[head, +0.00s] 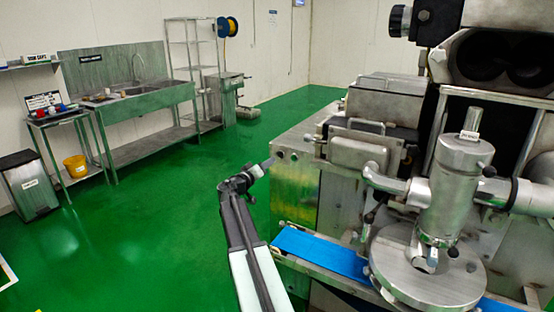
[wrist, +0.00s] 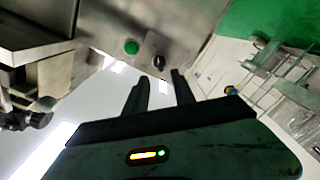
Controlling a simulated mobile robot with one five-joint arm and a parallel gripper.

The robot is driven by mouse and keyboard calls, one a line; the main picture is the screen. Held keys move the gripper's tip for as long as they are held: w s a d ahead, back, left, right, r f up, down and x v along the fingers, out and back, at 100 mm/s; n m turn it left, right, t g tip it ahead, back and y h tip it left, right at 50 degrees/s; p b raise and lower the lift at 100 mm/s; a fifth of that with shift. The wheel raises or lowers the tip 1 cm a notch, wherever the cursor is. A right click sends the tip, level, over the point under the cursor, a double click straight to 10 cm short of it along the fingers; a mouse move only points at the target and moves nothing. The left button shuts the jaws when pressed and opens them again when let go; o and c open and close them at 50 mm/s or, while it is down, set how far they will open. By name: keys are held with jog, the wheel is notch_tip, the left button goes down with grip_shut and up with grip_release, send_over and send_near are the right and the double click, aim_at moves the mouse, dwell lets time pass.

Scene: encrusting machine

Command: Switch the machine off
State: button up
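The encrusting machine (head: 297,190) is a large steel machine filling the right of the head view. In the wrist view its metal panel (wrist: 185,25) carries a round green button (wrist: 131,47) and, right of it, a dark rotary switch (wrist: 158,63). My gripper (wrist: 161,78) shows two dark fingers with a gap between them, apart and empty. The fingertips lie just below the switch in that view; I see no clear contact. In the head view my gripper (head: 268,163) is beside the machine's left front corner, where the controls are too small to read.
A blue conveyor belt (head: 320,254) runs along the machine's front, near my arm. Green floor (head: 150,220) is clear to the left. A steel sink (head: 145,103), a bin (head: 28,185) and a small table (head: 57,119) stand along the far left wall.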

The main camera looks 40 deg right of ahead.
aim_at(280, 155)
jog(key=x, duration=0.7)
jog(key=shift+w+d, duration=0.1)
jog(key=shift+d, duration=0.2)
jog(key=shift+c, duration=0.3)
